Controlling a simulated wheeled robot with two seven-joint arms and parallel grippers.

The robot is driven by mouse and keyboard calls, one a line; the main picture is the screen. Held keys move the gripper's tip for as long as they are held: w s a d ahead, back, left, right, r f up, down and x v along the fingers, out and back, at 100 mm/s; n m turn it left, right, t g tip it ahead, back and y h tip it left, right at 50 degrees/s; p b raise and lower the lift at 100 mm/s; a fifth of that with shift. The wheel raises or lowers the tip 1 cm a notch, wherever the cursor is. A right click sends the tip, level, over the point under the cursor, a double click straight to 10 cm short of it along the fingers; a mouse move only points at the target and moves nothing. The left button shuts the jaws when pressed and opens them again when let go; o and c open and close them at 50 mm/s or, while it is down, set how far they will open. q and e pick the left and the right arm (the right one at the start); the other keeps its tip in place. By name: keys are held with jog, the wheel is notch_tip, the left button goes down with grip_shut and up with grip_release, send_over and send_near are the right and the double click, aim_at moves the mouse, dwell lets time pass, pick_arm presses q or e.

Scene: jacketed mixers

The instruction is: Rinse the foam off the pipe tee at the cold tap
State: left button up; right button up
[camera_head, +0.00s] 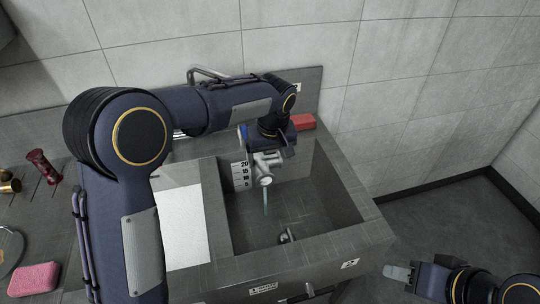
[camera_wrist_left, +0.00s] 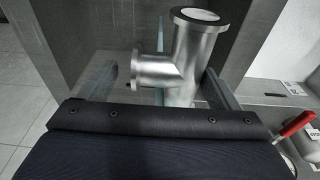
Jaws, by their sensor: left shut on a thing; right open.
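The pipe tee (camera_head: 265,163) is shiny metal with flanged ends, held above the sink basin (camera_head: 330,195). My left gripper (camera_head: 270,150) is shut on it. In the left wrist view the tee (camera_wrist_left: 183,70) sits between the fingers, one flange up and a branch to the left. White shows inside its top flange; I cannot tell if that is foam. A thin bluish water stream (camera_head: 265,203) shows below the tee and also behind it in the left wrist view (camera_wrist_left: 160,38). The tap's spout is not clearly visible behind my arm. My right gripper (camera_head: 400,272) is open and empty, outside the sink at lower right.
A drain fitting (camera_head: 286,237) is on the basin floor. A red block (camera_head: 302,121) lies on the sink's back ledge. A pink sponge-like block (camera_head: 33,279), a dark red fitting (camera_head: 43,166) and a brass piece (camera_head: 8,182) are on the left counter. A red-handled lever (camera_wrist_left: 298,124) shows at right.

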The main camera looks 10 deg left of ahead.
aim_at(265, 181)
pick_arm(q)
jog(key=shift+d, duration=0.2)
jog(key=shift+d, duration=0.45)
jog(key=shift+a, duration=0.15)
jog(key=shift+a, duration=0.5)
jog(key=shift+s+b, duration=0.75)
jog(key=shift+s, duration=0.7)
jog(key=shift+s+a+b, duration=0.15)
jog(key=shift+s+b, duration=0.75)
jog(key=shift+s, duration=1.65)
jog(key=shift+r, duration=0.1)
